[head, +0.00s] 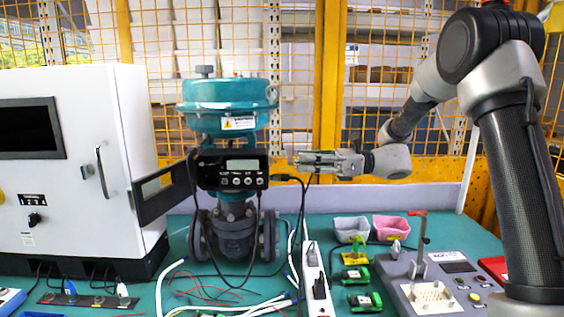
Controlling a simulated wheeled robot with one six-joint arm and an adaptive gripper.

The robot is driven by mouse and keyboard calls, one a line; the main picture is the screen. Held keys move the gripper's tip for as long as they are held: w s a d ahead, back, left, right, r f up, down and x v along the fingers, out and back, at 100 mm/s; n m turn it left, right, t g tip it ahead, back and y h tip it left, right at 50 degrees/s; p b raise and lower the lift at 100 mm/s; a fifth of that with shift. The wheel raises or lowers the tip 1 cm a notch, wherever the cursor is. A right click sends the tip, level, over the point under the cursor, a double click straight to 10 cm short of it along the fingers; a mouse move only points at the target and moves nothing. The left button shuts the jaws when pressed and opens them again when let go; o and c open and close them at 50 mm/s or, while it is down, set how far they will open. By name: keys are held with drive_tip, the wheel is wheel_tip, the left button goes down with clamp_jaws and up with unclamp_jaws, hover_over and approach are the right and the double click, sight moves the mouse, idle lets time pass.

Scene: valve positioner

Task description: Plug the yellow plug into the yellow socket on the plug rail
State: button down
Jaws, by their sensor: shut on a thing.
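My gripper (300,160) reaches in from the right at mid-height, level with the positioner's display. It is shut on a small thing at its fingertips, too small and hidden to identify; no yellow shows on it. A dark cable hangs just below the fingers; I cannot tell whether it joins the held thing. A dark plug rail (84,301) lies at the table's front left, far from my gripper. It carries a blue plug (69,289), a white plug (122,292) and other sockets. I cannot make out which socket is yellow. The yellow plug is not clearly visible.
A teal valve (228,105) with a black positioner (232,171) stands left of my gripper. A white cabinet (85,130) is at left. A white power strip (315,280), green blocks (357,275), bins (351,230) and a grey console (432,285) crowd the front right. Loose cables lie mid-table.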

drive_tip(key=shift+d, duration=0.9)
drive_tip(key=shift+s, duration=0.1)
